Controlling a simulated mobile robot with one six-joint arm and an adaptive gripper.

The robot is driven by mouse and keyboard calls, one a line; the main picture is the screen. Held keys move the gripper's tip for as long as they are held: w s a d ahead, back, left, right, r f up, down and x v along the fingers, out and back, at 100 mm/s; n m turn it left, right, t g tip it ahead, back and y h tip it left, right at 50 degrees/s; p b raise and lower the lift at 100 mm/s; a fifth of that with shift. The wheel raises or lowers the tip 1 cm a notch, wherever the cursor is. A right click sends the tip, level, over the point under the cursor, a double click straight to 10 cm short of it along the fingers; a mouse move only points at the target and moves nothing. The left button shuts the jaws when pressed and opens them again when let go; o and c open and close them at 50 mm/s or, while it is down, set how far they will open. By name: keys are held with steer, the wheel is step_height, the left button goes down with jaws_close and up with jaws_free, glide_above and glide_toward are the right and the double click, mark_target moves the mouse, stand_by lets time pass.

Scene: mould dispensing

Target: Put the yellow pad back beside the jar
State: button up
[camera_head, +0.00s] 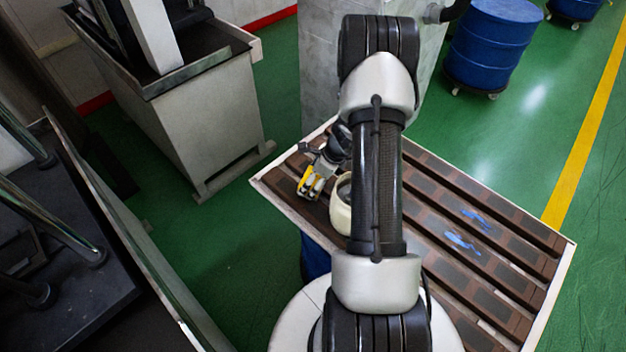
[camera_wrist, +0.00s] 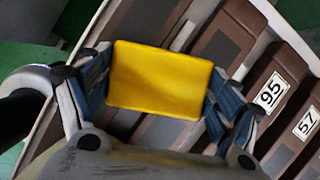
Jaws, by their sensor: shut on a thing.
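The yellow pad (camera_wrist: 158,80) is a flat rectangular block held between the two blue-lined fingers of my gripper (camera_wrist: 155,92) in the wrist view. In the head view my gripper (camera_head: 314,182) is over the left corner of the slatted table, with the yellow pad (camera_head: 305,181) showing at its tip. The cream jar (camera_head: 341,214) stands just right of the gripper, partly hidden behind my arm. Its pale rim and dark opening also show at the left edge of the wrist view (camera_wrist: 38,76). I cannot tell whether the pad touches the table.
The brown slatted table (camera_head: 427,148) has a pale rim and blue marks (camera_head: 462,242) on its right part. Number plates 95 (camera_wrist: 270,93) and 57 (camera_wrist: 306,122) lie on its slats. A grey cabinet (camera_head: 322,70) stands behind, and blue drums (camera_head: 492,42) stand at the back right.

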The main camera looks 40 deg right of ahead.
steer(key=shift+f, duration=0.1)
steer(key=shift+f+b, duration=0.35)
steer(key=shift+b, duration=0.05)
steer(key=o, duration=0.9)
steer(key=shift+o, duration=0.2)
steer(key=shift+r, duration=0.1)
